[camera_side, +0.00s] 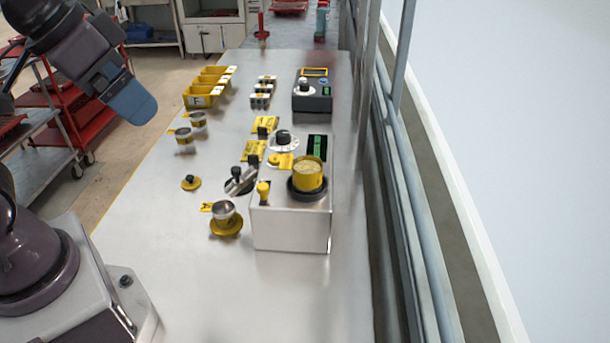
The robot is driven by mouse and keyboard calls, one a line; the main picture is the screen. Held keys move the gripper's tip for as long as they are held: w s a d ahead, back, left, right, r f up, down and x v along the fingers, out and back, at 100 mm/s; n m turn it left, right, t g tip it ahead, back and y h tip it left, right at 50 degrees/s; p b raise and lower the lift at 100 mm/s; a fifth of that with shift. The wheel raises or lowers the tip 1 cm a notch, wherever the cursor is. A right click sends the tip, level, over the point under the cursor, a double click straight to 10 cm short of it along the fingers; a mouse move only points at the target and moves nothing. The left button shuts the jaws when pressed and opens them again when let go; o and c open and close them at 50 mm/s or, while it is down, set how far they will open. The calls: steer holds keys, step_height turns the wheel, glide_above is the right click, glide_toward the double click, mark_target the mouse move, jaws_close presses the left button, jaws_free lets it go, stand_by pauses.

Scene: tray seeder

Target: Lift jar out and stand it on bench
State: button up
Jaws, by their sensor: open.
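A yellow jar (309,174) with pale contents sits upright in a round black holder (307,192) on top of a metal box (291,228). Its lower part is hidden inside the holder. My gripper (136,105) is at the upper left, high above the bench's left side and well away from the jar. It is open, with nothing seen in it. The bench (280,295) is a smooth grey metal surface.
On the box are a yellow knob (263,190), a white dial (284,141) and a green display (317,143). A steel cup on a yellow base (225,218), small cups, yellow bins (205,90) and a dark device (312,92) stand around. The bench front is clear; a railing runs along the right.

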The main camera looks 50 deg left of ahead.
steer(key=m+t+y, duration=0.7)
steer(key=m+y, duration=0.6)
steer(key=m, duration=1.4)
glide_toward(300, 170)
steer(key=x, duration=0.7)
steer(key=shift+w+f, duration=0.1)
steer(key=shift+w, duration=0.25)
steer(key=x, duration=0.5)
steer(key=shift+s+a, duration=0.15)
steer(key=shift+s, duration=0.05)
steer(key=shift+c, duration=0.2)
